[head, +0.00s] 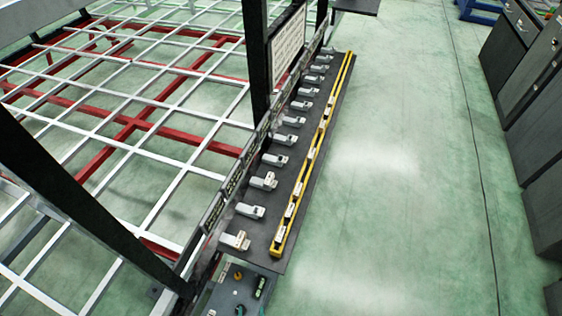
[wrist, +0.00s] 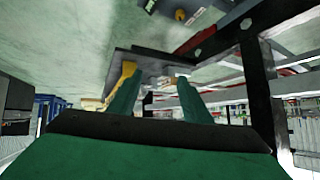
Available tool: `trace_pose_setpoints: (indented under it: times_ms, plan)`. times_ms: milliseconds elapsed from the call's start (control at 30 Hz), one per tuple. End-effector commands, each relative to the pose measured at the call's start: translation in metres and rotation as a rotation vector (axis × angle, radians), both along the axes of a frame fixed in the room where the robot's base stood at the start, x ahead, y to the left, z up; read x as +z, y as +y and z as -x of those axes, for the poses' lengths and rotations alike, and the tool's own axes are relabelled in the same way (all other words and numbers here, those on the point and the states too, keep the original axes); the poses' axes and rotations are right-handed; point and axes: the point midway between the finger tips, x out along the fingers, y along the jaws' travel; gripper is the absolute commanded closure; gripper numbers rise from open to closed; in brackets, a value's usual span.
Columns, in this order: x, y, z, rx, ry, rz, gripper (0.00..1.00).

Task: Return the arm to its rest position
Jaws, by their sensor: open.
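My gripper (wrist: 156,79) shows in the wrist view as two green fingers standing apart. Nothing is seen held between them. The wrist picture is upside down, with the floor at the top. Beyond the fingers lies the dark shelf with its yellow rail (wrist: 124,72); how far off they are I cannot tell. The arm and gripper do not show in the head view.
In the head view a long dark shelf (head: 262,226) carries several grey clamps (head: 281,160) and a yellow rail (head: 294,203). A white grid frame (head: 160,156) and black posts (head: 255,60) stand left. Dark cabinets (head: 538,130) stand right. Green floor (head: 400,200) between is clear.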

Motion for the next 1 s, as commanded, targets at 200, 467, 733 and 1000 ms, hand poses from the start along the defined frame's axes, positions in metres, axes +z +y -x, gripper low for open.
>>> trace_pose_setpoints:
  times_ms: [200,467,733,1000]
  plan:
    - [0.083,-0.034,0.034,0.013,-0.138,-0.01,0.55]
    - [0.196,-0.075,0.058,-0.023,-0.337,0.062,0.55]
    - [0.254,-0.096,0.067,-0.06,-0.436,0.123,0.55]
    - [0.255,-0.097,0.067,-0.06,-0.437,0.124,0.55]
